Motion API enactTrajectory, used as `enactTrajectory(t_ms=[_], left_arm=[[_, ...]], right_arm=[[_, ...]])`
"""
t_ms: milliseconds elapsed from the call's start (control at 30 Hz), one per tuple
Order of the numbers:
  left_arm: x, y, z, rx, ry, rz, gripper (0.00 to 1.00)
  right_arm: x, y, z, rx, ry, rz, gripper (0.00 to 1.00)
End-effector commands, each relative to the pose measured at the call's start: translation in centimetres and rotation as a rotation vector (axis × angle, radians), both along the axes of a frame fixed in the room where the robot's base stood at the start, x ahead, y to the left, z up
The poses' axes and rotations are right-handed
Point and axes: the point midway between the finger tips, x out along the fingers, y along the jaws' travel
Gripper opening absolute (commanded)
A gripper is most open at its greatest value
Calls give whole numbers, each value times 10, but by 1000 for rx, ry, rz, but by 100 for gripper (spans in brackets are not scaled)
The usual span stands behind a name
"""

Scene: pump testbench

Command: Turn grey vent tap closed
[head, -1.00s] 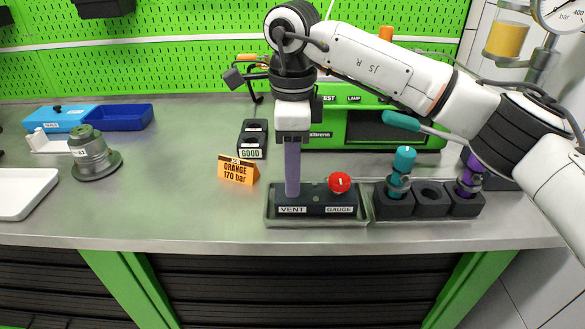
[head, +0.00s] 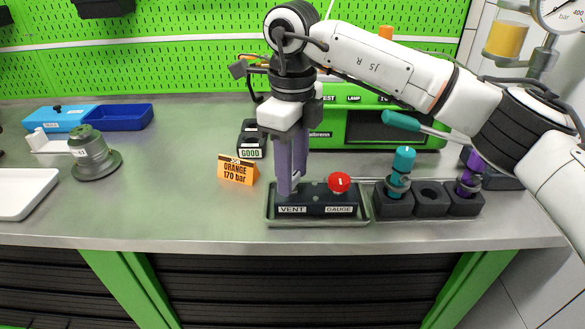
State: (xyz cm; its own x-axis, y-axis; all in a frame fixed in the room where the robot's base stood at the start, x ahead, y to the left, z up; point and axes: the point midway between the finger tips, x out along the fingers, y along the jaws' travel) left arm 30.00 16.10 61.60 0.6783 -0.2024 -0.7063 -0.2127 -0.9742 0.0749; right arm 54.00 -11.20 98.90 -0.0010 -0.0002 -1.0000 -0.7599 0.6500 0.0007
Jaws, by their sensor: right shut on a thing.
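My right gripper (head: 289,191) points straight down over the VENT end of the black valve block (head: 325,201). Its purple fingers are shut on the grey vent tap, which they hide from view. The red gauge tap (head: 339,182) stands upright on the GAUGE end, just right of the fingers and apart from them. The block sits in a shallow grey tray (head: 320,222). My left gripper is not in view.
Right of the tray, a black holder (head: 430,202) carries a teal-capped part (head: 404,162) and a purple part (head: 471,172). An orange sign (head: 237,170) reading 170 bar stands to the left. The bench between it and the grey-green pump part (head: 94,152) is clear.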

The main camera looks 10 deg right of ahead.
Motion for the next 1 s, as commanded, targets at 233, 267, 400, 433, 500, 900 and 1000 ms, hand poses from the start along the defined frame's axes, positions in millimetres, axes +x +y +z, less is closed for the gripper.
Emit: enactTrajectory(t_ms=[233,267,400,433,500,900,1000], left_arm=[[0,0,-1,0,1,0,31],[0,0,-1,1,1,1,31],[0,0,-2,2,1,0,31],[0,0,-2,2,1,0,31],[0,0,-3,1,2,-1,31],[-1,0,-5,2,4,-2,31],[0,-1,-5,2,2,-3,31]], right_arm=[[0,0,1,1,-2,-235,15],[0,0,1,1,-2,-263,15],[1,0,1,1,-3,-397,15],[1,0,1,1,-3,-425,15],[1,0,1,1,-3,-492,15],[1,0,1,2,-3,-851,15],[1,0,1,2,-3,-923,15]])
